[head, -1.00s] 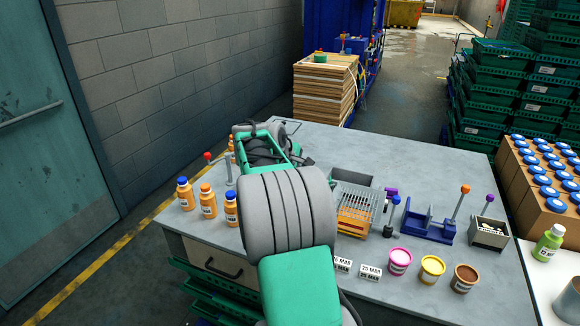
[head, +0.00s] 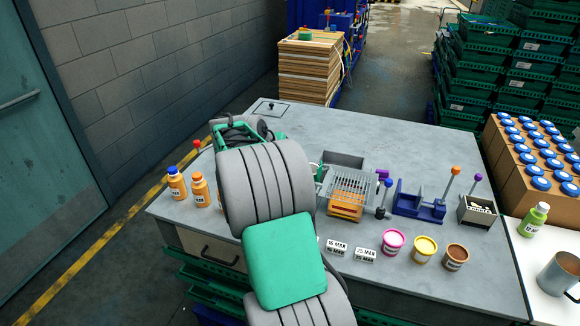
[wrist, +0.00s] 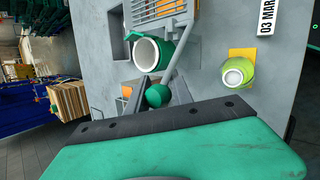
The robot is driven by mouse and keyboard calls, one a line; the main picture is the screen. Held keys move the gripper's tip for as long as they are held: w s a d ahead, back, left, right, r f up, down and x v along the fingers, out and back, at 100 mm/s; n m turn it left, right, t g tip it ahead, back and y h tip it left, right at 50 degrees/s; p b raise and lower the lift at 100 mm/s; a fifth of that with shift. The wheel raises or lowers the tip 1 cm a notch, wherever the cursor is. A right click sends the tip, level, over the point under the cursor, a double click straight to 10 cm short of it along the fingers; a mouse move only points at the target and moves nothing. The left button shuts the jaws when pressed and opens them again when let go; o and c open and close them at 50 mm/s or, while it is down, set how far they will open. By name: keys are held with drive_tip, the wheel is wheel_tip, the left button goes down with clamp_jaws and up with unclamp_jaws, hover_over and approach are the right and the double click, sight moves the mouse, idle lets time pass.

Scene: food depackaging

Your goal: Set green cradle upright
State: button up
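A green part (head: 320,172), which may be the green cradle, shows in the head view just left of the wire slicer, mostly hidden behind my arm.
The wire slicer (head: 350,183) stands close by, with a blue cradle (head: 418,205) and a labelled box (head: 477,210) to its right. Pink (head: 393,242), yellow (head: 424,247) and brown (head: 455,256) tubs line the front. Orange bottles (head: 200,188) stand left.

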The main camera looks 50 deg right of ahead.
drive_tip(key=shift+o, duration=1.4)
drive_tip(key=shift+s+d+f, duration=0.1)
drive_tip(key=shift+s+d, duration=0.05)
drive_tip(key=shift+s, duration=0.05)
drive_tip(key=shift+o, duration=0.6)
drive_tip(key=shift+w+a, duration=0.15)
drive_tip(key=shift+a, duration=0.05)
drive_tip(key=v, duration=0.7)
drive_tip(key=shift+a+r+b, duration=0.25)
drive_tip(key=shift+r+b, duration=0.1)
drive_tip(key=shift+b, duration=0.05)
